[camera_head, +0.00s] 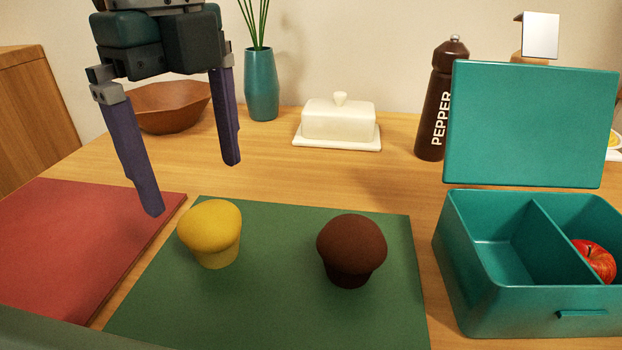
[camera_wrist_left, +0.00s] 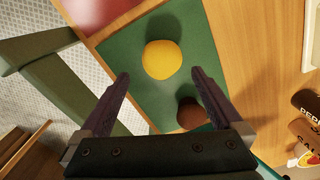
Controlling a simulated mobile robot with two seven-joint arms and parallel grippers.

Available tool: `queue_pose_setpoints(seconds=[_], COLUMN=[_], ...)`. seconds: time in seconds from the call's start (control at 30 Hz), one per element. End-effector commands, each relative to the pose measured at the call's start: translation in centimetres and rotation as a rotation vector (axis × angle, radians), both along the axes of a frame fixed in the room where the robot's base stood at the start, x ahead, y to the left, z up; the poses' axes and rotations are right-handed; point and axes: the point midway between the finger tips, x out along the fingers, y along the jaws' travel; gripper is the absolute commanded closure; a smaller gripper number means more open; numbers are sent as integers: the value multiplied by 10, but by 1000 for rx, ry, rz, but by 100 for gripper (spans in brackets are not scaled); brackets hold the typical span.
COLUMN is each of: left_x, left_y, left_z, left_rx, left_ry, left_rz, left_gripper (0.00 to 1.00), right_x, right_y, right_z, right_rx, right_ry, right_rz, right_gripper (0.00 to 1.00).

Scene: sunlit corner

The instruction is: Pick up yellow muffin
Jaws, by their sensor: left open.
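A yellow muffin (camera_head: 211,232) stands upright on the left part of a green mat (camera_head: 270,290) in the head view. It also shows in the left wrist view (camera_wrist_left: 161,60), ahead of the fingertips. My right gripper is in neither view.
A red board (camera_head: 60,245) lies left of the mat. A teal lunch box (camera_head: 490,270) with its lid up holds a red apple (camera_head: 594,260) at right. A butter dish (camera_head: 339,122), pepper mill (camera_head: 438,100), vase (camera_head: 261,85) and wooden bowl (camera_head: 168,108) stand at the back.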

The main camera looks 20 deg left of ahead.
Motion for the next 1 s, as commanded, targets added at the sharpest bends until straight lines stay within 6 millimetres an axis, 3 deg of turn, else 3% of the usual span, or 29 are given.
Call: queue_pose_setpoints(seconds=[0.53,0.87,1.0], left_x=[4,5,5], left_y=[1,1,1], left_z=[-81,-87,-87], left_rx=[-7,-7,-7], left_ry=[2,-1,-1], left_rz=[-4,-6,-6], left_gripper=[0,1,17], right_x=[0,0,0], right_y=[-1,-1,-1], right_z=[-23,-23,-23], right_rx=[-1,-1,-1], right_ry=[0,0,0], right_rz=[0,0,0], right_gripper=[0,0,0])
